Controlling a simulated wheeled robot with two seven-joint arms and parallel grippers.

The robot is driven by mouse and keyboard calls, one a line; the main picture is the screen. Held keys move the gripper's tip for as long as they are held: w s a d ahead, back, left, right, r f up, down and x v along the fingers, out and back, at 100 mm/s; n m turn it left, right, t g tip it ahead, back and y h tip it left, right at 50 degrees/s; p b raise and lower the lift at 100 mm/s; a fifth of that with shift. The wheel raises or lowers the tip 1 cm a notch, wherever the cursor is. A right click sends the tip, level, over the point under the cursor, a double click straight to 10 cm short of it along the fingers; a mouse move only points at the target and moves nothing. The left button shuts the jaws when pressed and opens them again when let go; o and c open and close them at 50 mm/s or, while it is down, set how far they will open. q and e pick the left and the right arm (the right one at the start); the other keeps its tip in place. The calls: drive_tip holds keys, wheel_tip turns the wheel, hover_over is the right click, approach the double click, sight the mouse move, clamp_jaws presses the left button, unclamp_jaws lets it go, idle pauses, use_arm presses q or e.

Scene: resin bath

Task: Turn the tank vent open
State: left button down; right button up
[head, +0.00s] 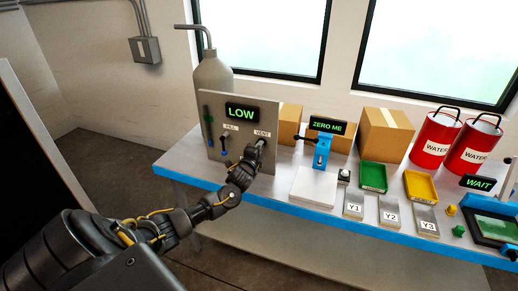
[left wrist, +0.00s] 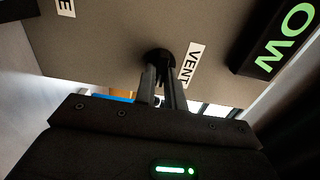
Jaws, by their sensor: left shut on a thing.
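The grey tank panel (head: 215,148) stands at the left end of the bench, with a grey tank (head: 212,76) behind it. Its display (head: 241,112) reads LOW in green. A FILL label and a lever (head: 224,145) sit left of the VENT label (head: 262,133). My left gripper (head: 258,146) is at the panel, just below the VENT label. In the left wrist view its two fingers (left wrist: 167,92) are shut on the dark vent knob (left wrist: 158,59), beside the VENT label (left wrist: 190,64). The fingers hide part of the knob. My right gripper is not in view.
Right of the panel are a blue ZERO ME device (head: 322,150), a white plate (head: 314,187), green (head: 374,177) and yellow (head: 420,186) trays, and cardboard boxes (head: 385,134). Red WATER cans (head: 437,139) stand farther right. The bench's blue front edge (head: 300,212) runs below.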

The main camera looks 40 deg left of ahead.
use_arm(q)
drive_tip(key=c, duration=1.5)
unclamp_jaws()
drive_tip(key=b+v, duration=0.2)
drive_tip(key=v, duration=0.9)
drive_tip(key=shift+w, duration=0.1)
